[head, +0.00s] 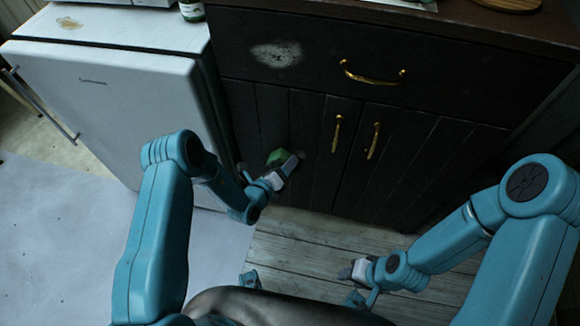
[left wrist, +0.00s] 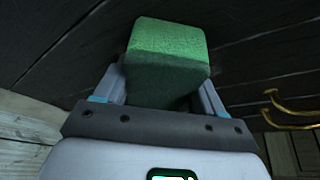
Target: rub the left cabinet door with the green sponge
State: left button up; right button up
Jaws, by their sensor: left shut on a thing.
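The green sponge (head: 275,157) is held at the left cabinet door (head: 310,180), which is dark planked wood with a gold handle (head: 336,133). My left gripper (head: 285,163) is shut on the sponge. The left wrist view shows the sponge (left wrist: 167,50) between both fingers, its far end close to or against the dark planks; I cannot tell if it touches.
A white fridge (head: 120,105) stands left of the cabinet. The drawer (head: 400,70) above the doors has a pale smudge (head: 277,54) and a gold handle (head: 372,75). The right door (head: 400,165) has its own handle. The plank floor (head: 310,235) before the cabinet is clear.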

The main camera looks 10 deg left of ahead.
aim_at(270, 162)
pick_arm(q)
jog(key=shift+w+a+r, duration=0.1)
jog(key=shift+a, duration=1.9)
jog(key=shift+r+p, duration=0.95)
jog(key=shift+r, duration=0.05)
jog(key=shift+d+f, duration=0.15)
jog(key=shift+d, duration=0.55)
jog(key=shift+d+p, duration=0.5)
jog(key=shift+d, duration=2.9)
jog(key=shift+s+d, duration=0.2)
jog(key=shift+d, duration=1.25)
jog(key=s+p, duration=0.3)
jog(key=s, duration=0.3)
jog(key=shift+a+p, duration=0.2)
jog(key=shift+p, duration=0.1)
